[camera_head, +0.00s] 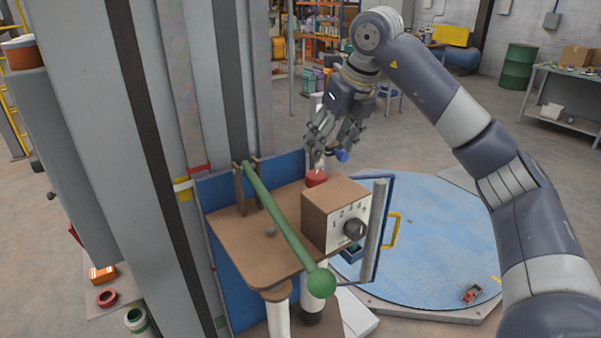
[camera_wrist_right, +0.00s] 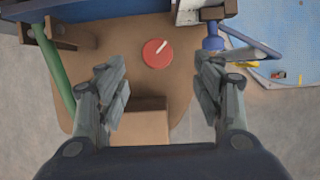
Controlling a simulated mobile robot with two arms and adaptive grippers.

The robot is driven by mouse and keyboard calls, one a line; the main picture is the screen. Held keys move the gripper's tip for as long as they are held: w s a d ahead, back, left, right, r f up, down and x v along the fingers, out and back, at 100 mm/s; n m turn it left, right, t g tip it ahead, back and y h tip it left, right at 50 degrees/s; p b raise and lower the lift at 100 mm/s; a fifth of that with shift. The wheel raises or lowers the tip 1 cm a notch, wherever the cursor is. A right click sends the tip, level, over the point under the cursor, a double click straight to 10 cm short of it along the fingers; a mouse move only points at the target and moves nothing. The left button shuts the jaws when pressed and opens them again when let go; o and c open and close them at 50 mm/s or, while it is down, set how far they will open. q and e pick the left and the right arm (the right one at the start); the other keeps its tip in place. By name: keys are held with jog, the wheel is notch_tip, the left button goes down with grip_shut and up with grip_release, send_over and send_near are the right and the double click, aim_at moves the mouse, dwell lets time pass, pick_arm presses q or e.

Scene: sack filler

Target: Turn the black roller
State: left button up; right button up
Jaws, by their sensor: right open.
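A black round knob (camera_head: 354,229) is on the front face of a brown box (camera_head: 325,215), under a row of numbers. It is the black turning part that I make out; I cannot tell if it is the roller. The box stands on a brown panel (camera_head: 232,232); its top also shows in the wrist view (camera_wrist_right: 137,124), where the knob is hidden. My right gripper (camera_head: 334,150) is open and empty, behind and above the box, over a red dial (camera_head: 316,178). In the wrist view the red dial (camera_wrist_right: 157,53) lies beyond the open fingers (camera_wrist_right: 163,88). My left gripper is out of view.
A green lever with a ball end (camera_head: 319,282) slants across the panel's left side. A blue knob (camera_head: 341,156) is by my right gripper. A grey bar (camera_head: 376,230) and yellow handle (camera_head: 393,231) stand right of the box. A large column (camera_head: 85,130) blocks the left.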

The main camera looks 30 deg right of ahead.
aim_at(317, 175)
jog(key=p+x, duration=0.2)
jog(key=x, duration=0.5)
jog(key=shift+a+f, duration=0.15)
jog(key=shift+f, duration=0.15)
jog(key=shift+p+x, duration=0.35)
jog(key=shift+x, duration=0.5)
jog(key=shift+s+a+f, duration=0.1)
jog(key=shift+f, duration=0.05)
jog(key=c, duration=0.8)
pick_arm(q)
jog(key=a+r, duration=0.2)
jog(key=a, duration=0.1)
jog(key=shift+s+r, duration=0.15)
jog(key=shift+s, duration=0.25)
pick_arm(e)
jog(key=shift+c, duration=1.1)
